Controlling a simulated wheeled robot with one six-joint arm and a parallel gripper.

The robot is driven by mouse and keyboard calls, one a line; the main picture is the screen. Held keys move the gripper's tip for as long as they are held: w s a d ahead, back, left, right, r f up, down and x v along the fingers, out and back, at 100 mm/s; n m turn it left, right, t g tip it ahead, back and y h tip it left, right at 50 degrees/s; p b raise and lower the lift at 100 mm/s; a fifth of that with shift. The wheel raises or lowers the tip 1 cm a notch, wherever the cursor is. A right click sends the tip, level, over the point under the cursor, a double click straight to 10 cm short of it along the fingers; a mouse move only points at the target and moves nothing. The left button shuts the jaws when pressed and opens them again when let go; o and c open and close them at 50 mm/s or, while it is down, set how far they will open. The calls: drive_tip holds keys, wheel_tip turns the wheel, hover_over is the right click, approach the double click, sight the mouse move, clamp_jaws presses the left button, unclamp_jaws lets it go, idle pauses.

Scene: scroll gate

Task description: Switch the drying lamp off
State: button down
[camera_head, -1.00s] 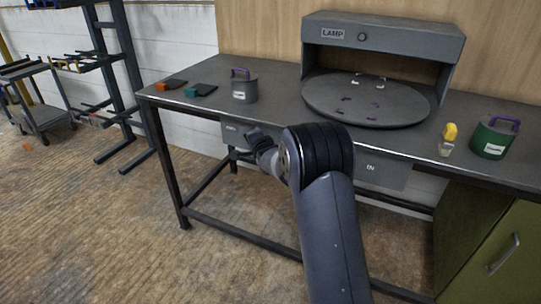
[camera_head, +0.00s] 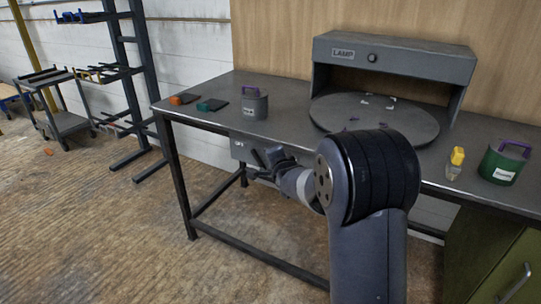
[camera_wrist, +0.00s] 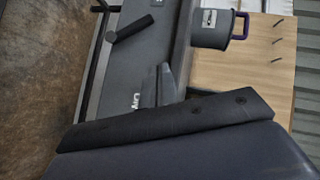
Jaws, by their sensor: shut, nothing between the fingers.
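The drying lamp is a grey hood (camera_head: 392,58) marked LAMP at the back of the bench, with a small round dark knob (camera_head: 373,57) on its front. Whether it is lit I cannot tell. A round grey turntable (camera_head: 374,113) lies under and in front of it, partly hidden by my arm. My gripper (camera_head: 262,156) is at the bench's front edge, left of and well apart from the lamp. In the wrist view its fingers (camera_wrist: 158,88) are together and empty, in front of a grey panel with lettering. The lamp does not show in the wrist view.
On the bench (camera_head: 290,92) stand a grey can with a purple handle (camera_head: 254,104), a green can (camera_head: 502,162) and a yellow-topped bottle (camera_head: 455,163). Orange (camera_head: 184,98) and green (camera_head: 212,104) small items lie at left. A rack (camera_head: 130,70) and cart (camera_head: 60,110) stand left.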

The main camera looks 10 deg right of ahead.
drive_tip(key=shift+v, duration=0.9)
drive_tip(key=shift+w, duration=0.1)
